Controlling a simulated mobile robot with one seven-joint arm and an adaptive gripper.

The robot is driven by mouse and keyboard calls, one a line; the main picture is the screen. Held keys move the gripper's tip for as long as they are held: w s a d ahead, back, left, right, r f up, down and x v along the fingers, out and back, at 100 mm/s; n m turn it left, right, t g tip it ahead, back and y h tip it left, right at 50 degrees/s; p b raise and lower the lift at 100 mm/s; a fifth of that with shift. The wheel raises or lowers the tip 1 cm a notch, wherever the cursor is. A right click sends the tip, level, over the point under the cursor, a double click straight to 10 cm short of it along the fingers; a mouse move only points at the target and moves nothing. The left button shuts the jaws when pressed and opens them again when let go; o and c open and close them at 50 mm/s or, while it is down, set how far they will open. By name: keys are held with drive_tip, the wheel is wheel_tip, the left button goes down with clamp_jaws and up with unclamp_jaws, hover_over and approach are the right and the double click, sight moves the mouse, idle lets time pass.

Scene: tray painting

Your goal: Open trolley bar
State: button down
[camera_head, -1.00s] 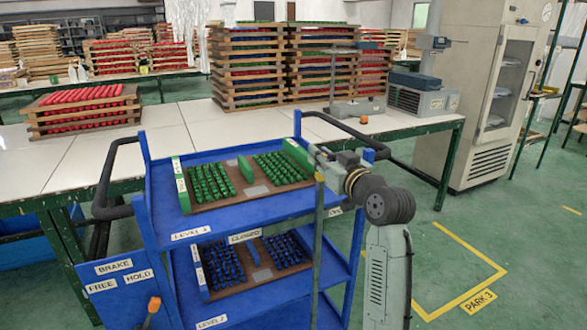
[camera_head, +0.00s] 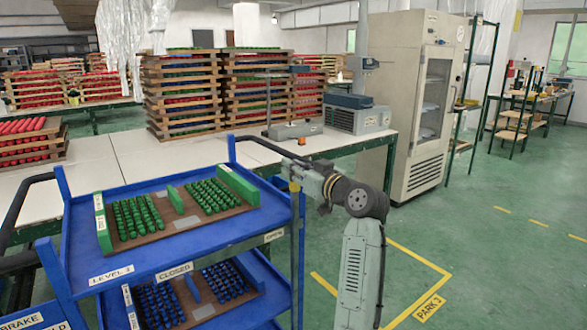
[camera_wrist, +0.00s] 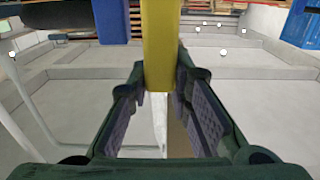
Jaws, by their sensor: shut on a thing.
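The blue trolley (camera_head: 75,235) stands at the left, with an upper level holding a tray of green pieces (camera_head: 178,215). The upright trolley bar (camera_head: 296,270) is at the trolley's right front corner, just right of the OPEN label (camera_head: 274,236). Its upper end is yellow. My gripper (camera_head: 294,184) is shut on the bar near its top. In the wrist view, the yellow part of the bar (camera_wrist: 160,50) stands between the fingers of my gripper (camera_wrist: 160,95). The CLOSED label (camera_head: 174,271) is farther left on the trolley.
A lower level holds a tray of blue pieces (camera_head: 202,300). A long white table (camera_head: 150,150) with stacked wooden trays (camera_head: 182,95) runs behind the trolley. A cabinet (camera_head: 395,90) stands beyond. Green floor with the PARK 3 marking (camera_head: 429,307) is clear at the right.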

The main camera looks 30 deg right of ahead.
drive_tip(key=c, duration=1.6)
unclamp_jaws()
drive_tip(key=shift+d, duration=0.35)
drive_tip(key=shift+c, duration=0.2)
drive_tip(key=shift+o, duration=1)
drive_tip(key=shift+a, duration=0.1)
drive_tip(key=s, duration=1.2)
drive_tip(key=shift+d, duration=0.2)
